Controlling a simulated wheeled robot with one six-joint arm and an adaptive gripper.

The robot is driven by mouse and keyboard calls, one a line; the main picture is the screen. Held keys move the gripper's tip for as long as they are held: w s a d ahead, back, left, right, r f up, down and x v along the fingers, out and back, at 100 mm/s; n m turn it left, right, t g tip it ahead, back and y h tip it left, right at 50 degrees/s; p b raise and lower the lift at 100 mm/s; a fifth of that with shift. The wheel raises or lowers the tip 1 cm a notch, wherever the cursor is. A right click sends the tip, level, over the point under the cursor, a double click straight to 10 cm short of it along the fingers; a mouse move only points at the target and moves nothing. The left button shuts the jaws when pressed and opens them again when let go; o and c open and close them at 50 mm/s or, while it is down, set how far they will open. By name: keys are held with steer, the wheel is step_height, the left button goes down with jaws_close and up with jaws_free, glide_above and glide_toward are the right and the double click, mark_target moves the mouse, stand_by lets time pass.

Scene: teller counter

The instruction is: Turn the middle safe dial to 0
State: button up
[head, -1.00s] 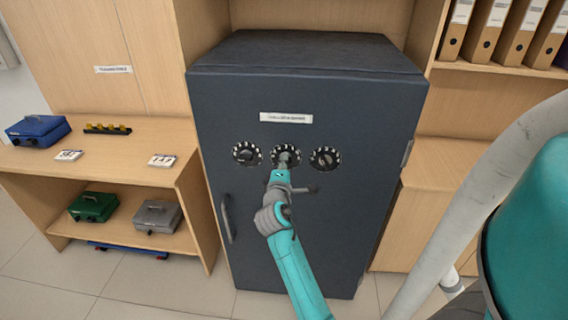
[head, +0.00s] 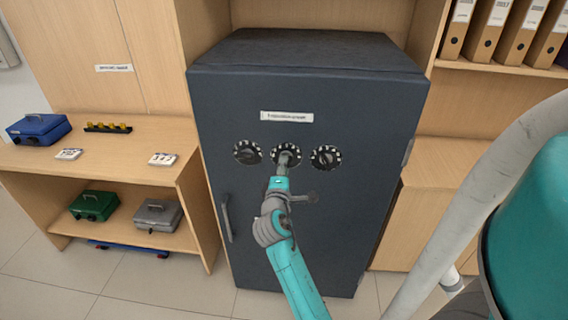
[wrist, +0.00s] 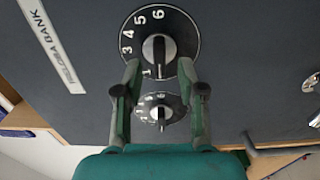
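The dark safe (head: 300,230) has three round black dials in a row. The middle dial (head: 297,152) is partly covered by my gripper (head: 287,163). In the wrist view the nearer, larger dial (wrist: 183,25) shows the numbers 3, 4, 5 and 6 and a dark knob with a pale line. My gripper's two fingers (wrist: 160,68) are apart, one on each side of that knob, with gaps visible. Its other numbers are hidden or unreadable. The left dial (head: 247,153) also shows smaller in the wrist view (wrist: 175,104). The right dial (head: 326,158) is uncovered.
A grey handle (head: 312,197) sticks out below the dials. A vertical pull handle (head: 227,218) is at the door's left. A white label (head: 287,117) is above the dials. A wooden shelf unit (head: 120,150) with cash boxes stands left.

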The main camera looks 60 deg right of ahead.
steer(key=v, duration=0.8)
steer(key=shift+a, duration=0.35)
steer(key=shift+s, duration=0.15)
steer(key=s+a+f+n+t+y, duration=0.1)
steer(key=s+a+f+t+y, duration=0.15)
steer(key=a+f, duration=0.35)
steer(key=s+a+f+t+y, duration=0.2)
steer(key=a+f+y, duration=0.15)
steer(key=a, duration=0.45)
steer(key=s+a+f+n+t+y, duration=0.1)
steer(key=s+a+f+t+y, duration=0.15)
steer(key=a+f+y, duration=0.4)
steer(key=s+a+r+m+y, duration=0.2)
steer(key=s+a, duration=0.4)
steer(key=s, duration=0.3)
steer(key=s+a+r+m+t+y, duration=0.1)
steer(key=s+a+r+m+y, duration=0.1)
steer(key=s+a+r+m, duration=0.2)
steer(key=s+a, duration=0.3)
steer(key=s, duration=0.3)
steer(key=shift+s+r+m, duration=0.25)
steer(key=shift+r+m, duration=0.05)
steer(key=shift+r, duration=0.05)
steer(key=shift+a, duration=0.1)
